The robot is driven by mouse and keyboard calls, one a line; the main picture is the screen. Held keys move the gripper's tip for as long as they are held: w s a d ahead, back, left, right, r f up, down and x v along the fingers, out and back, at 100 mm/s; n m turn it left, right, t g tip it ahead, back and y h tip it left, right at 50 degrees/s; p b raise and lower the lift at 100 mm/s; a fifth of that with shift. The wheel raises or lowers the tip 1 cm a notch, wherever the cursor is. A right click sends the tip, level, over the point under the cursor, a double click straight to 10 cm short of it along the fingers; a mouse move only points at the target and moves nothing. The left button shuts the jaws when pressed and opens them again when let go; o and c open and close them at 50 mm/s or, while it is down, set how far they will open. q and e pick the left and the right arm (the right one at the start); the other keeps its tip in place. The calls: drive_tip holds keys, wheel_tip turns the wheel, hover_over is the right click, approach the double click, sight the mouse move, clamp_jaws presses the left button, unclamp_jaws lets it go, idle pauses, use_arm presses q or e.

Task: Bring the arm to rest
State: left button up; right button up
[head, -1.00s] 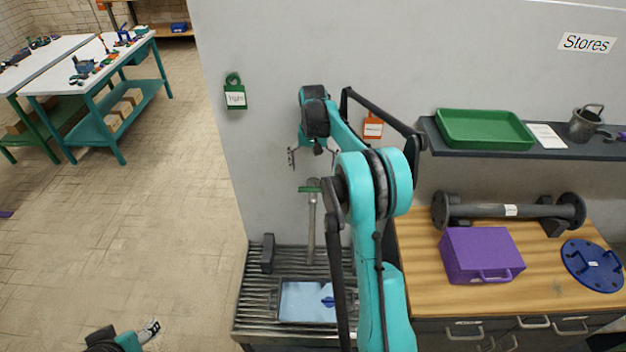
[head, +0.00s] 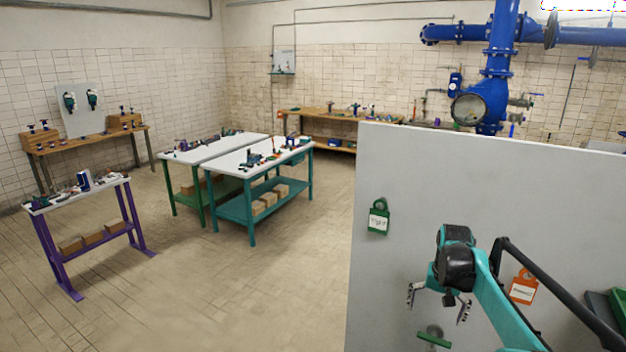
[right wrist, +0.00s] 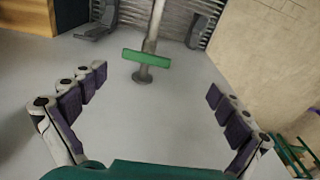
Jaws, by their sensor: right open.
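The same green bar (head: 434,340) shows just below the gripper in the head view. My left gripper is outside both current views.
A green tray (head: 604,312) is at the right edge. White-topped tables (head: 262,160), a purple-legged table (head: 85,195) and blue pipes (head: 497,60) stand farther off.

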drive_tip(key=s+a+n+t+b, duration=0.2)
drive_tip(key=s+a+b, duration=0.2)
drive_tip(key=s+a, duration=0.4)
drive_tip(key=s+a+f+n+t+b, duration=0.2)
drive_tip(key=s+f, duration=0.4)
drive_tip(key=s, duration=0.3)
drive_tip(key=s+a+f+n+t+b, duration=0.1)
drive_tip(key=s+a+f+t+b, duration=0.1)
drive_tip(key=s+a+f+b, duration=0.3)
drive_tip(key=s+a+f, duration=0.1)
drive_tip(key=s+a, duration=0.1)
drive_tip(key=s, duration=0.2)
drive_tip(key=shift+s+a+f+n, duration=0.15)
drive_tip(key=shift+s+f+n, duration=0.1)
drive_tip(key=shift+n, duration=0.15)
